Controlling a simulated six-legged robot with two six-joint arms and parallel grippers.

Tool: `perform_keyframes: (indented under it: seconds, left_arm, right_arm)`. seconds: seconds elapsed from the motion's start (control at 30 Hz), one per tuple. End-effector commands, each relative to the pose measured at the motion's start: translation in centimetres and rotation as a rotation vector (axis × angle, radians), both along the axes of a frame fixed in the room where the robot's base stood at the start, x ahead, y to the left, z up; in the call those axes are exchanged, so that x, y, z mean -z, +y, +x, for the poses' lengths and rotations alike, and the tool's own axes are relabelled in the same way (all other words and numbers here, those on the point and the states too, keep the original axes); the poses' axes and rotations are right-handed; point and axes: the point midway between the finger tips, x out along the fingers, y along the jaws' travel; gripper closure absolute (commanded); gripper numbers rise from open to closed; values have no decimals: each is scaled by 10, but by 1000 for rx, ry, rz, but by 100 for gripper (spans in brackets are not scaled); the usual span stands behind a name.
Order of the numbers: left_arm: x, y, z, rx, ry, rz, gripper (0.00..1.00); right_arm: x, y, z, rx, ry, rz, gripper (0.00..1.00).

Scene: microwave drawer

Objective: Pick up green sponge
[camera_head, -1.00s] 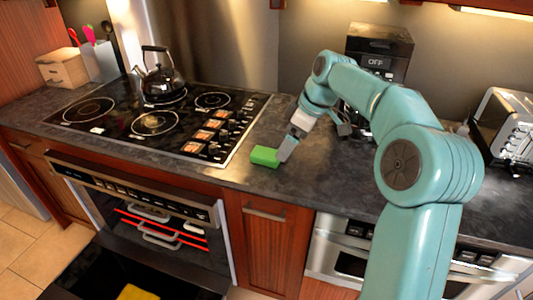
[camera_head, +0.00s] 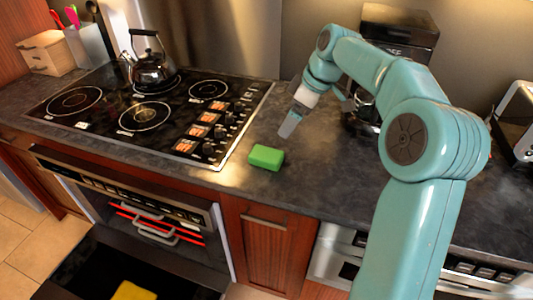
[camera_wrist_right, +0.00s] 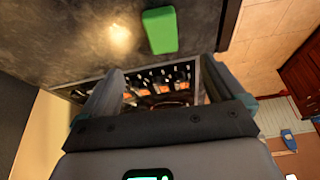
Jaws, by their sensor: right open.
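The green sponge (camera_head: 266,157) lies on the dark countertop (camera_head: 310,175), just right of the cooktop's edge. It also shows in the right wrist view (camera_wrist_right: 160,30), at the top, beyond the fingertips. My right gripper (camera_head: 290,124) is above the counter, up and to the right of the sponge and apart from it. In the right wrist view the right gripper (camera_wrist_right: 165,88) has its two fingers spread wide with nothing between them. My left gripper is not in view.
The cooktop (camera_head: 135,110) with a kettle (camera_head: 153,70) is to the left. A black appliance (camera_head: 398,32) stands behind my right arm, and a toaster (camera_head: 515,120) is at far right. Below, an open drawer (camera_head: 85,265) holds a yellow item (camera_head: 133,291).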

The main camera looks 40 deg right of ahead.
Motion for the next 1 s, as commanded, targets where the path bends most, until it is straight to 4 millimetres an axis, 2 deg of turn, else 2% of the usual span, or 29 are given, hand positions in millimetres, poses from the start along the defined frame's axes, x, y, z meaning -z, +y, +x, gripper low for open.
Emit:
perform_keyframes:
  seconds: [0.2,0.4,0.63,0.9,1.0]
  left_arm:
    - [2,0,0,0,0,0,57]
    - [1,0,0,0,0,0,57]
    - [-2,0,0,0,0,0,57]
    - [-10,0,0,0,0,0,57]
    - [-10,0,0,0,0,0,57]
  right_arm:
    - [49,13,15,-4,6,4,4]
    - [83,20,29,-3,4,3,4]
    - [100,23,38,-4,4,2,4]
    - [135,30,57,-2,3,2,4]
    - [140,30,59,-2,2,1,4]
